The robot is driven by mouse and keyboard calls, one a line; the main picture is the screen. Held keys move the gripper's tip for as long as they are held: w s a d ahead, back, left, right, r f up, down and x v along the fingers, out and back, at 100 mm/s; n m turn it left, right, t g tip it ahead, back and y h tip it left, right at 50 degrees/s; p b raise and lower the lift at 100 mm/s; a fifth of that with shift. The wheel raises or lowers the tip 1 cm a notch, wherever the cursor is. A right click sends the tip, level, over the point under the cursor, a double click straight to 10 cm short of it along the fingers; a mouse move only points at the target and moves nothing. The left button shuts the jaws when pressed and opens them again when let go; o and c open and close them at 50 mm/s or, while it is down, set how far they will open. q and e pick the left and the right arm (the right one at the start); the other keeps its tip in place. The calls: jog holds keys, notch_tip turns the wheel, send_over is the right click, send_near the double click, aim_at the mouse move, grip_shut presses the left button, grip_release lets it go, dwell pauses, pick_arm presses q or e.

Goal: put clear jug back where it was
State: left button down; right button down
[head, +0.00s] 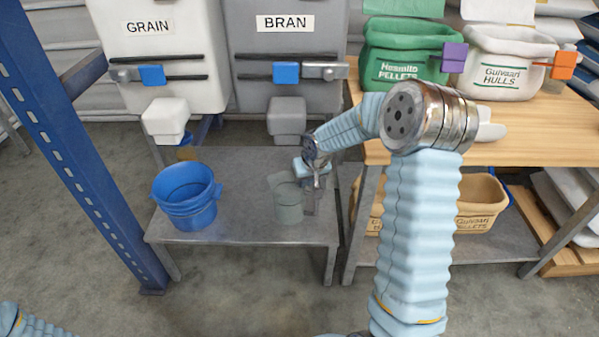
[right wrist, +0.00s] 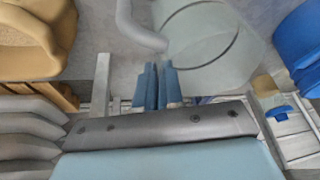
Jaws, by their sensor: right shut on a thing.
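The clear jug (head: 288,205) is a see-through, greyish vessel at the right part of the low grey table (head: 240,237), below the BRAN hopper. It looks upright; I cannot tell whether its base touches the table. My right gripper (head: 312,184) is at the jug's right side, shut on its handle. In the right wrist view my fingertips (right wrist: 159,70) are close together at the handle, and the clear jug (right wrist: 205,45) fills the upper middle. Only a piece of my left arm shows at the lower left of the head view; its gripper is out of view.
A blue bucket (head: 187,196) stands on the table's left part. The GRAIN hopper (head: 165,80) and BRAN hopper (head: 288,45) have spouts above the table's back. A wooden bench (head: 520,125) with green and white sacks stands right. A blue post (head: 75,150) rises left.

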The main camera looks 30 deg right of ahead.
jog(key=shift+w+f, duration=0.1)
jog(key=shift+f, duration=0.3)
jog(key=c, duration=1.3)
grip_release()
jog(key=shift+r, duration=0.1)
jog(key=p+v, duration=0.1)
jog(key=v, duration=1.1)
